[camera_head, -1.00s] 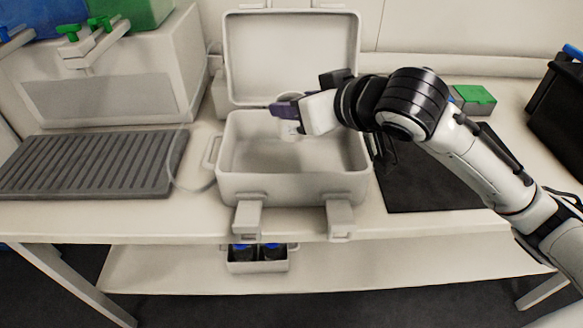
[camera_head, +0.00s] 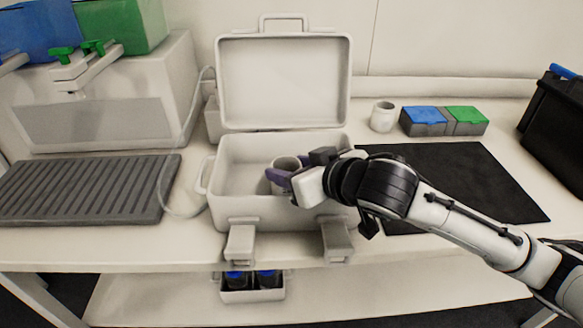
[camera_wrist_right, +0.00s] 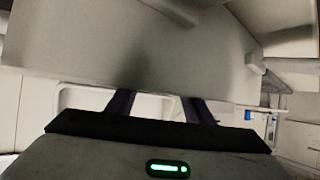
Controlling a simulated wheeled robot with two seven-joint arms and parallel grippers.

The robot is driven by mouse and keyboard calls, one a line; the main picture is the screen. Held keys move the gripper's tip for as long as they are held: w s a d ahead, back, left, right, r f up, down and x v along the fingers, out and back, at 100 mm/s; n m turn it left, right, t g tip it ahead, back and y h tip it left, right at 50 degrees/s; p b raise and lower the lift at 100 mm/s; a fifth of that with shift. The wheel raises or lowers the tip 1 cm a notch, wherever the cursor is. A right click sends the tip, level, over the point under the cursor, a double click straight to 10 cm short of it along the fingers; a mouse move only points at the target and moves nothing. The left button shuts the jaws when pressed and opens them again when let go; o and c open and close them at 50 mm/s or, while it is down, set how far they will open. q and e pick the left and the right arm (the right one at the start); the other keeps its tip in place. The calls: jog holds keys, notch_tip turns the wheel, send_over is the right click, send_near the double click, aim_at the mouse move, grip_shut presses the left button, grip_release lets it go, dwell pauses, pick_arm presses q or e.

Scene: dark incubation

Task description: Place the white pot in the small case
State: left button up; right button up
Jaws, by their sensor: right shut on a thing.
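The small case (camera_head: 230,222) is a white box on the table with its lid (camera_head: 284,80) open and standing up at the back. A white pot (camera_head: 287,162) shows inside the case opening, toward the right of its middle. My right gripper (camera_head: 280,176), with dark purple fingers, is shut on this pot from the right side. The pot's lower part is partly hidden by the fingers, and I cannot tell whether it touches the case floor. In the right wrist view the two fingers (camera_wrist_right: 158,106) show, with a large pale surface above them. My left gripper is not in view.
A second white pot (camera_head: 382,117) stands at the back right beside a box with blue and green lids (camera_head: 445,121). A black mat (camera_head: 470,180) lies right of the case. A ridged grey plate (camera_head: 85,188) lies left. Two latches (camera_head: 337,240) hang at the case front.

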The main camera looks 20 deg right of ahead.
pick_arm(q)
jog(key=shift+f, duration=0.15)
pick_arm(e)
jog(key=o, duration=1.1)
jog(key=shift+r, duration=0.1)
jog(key=p+v, duration=0.9)
jog(key=v, duration=0.2)
jog(key=shift+w+d+r, duration=0.1)
jog(key=shift+r, duration=0.1)
jog(key=shift+s+p, duration=0.35)
jog(key=shift+p, duration=0.65)
jog(key=shift+s+p, duration=0.2)
jog(key=shift+p, duration=0.15)
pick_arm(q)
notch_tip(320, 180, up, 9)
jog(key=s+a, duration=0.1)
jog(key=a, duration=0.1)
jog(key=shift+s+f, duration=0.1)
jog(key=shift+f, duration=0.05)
pick_arm(e)
jog(key=shift+f, duration=0.1)
